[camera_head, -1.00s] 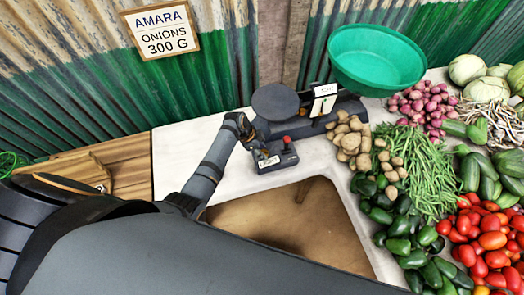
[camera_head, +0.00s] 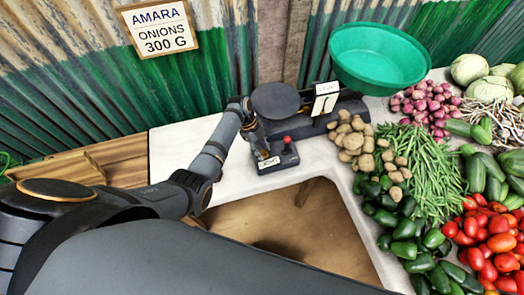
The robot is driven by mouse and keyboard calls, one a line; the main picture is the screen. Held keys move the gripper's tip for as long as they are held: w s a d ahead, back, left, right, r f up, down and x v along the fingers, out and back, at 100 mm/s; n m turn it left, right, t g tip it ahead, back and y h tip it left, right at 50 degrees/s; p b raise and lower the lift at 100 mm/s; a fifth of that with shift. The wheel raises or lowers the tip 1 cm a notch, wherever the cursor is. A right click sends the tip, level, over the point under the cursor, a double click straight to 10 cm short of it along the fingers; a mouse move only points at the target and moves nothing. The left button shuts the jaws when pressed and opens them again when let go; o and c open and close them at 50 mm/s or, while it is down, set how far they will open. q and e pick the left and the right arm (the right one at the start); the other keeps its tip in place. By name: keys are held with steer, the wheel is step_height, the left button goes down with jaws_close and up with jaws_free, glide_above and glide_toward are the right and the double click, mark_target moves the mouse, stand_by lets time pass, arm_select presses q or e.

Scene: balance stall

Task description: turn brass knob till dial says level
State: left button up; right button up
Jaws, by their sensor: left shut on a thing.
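The balance (camera_head: 345,108) stands on the white table, with a dark round plate (camera_head: 276,99) on its left and a green pan (camera_head: 372,62) on its right. Its white dial card (camera_head: 326,89) stands between them; the lettering on top is too small to read surely. A dark box (camera_head: 284,157) with a red button (camera_head: 287,140) and a small label sits in front. My left gripper (camera_head: 261,146) points down at the box's left side, shut on the brass knob, which the fingers hide. My right gripper is not in view.
Potatoes (camera_head: 350,140), green beans (camera_head: 430,175), red onions (camera_head: 432,103), tomatoes (camera_head: 492,245) and green peppers (camera_head: 415,245) crowd the right. The white tabletop (camera_head: 190,140) is bare at left. A sign (camera_head: 158,28) on the wall reads onions 300 g.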

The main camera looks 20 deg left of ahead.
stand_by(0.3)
arm_select(q)
steer(key=o, duration=1.1)
steer(key=v, duration=1.2)
steer(key=shift+w, duration=0.15)
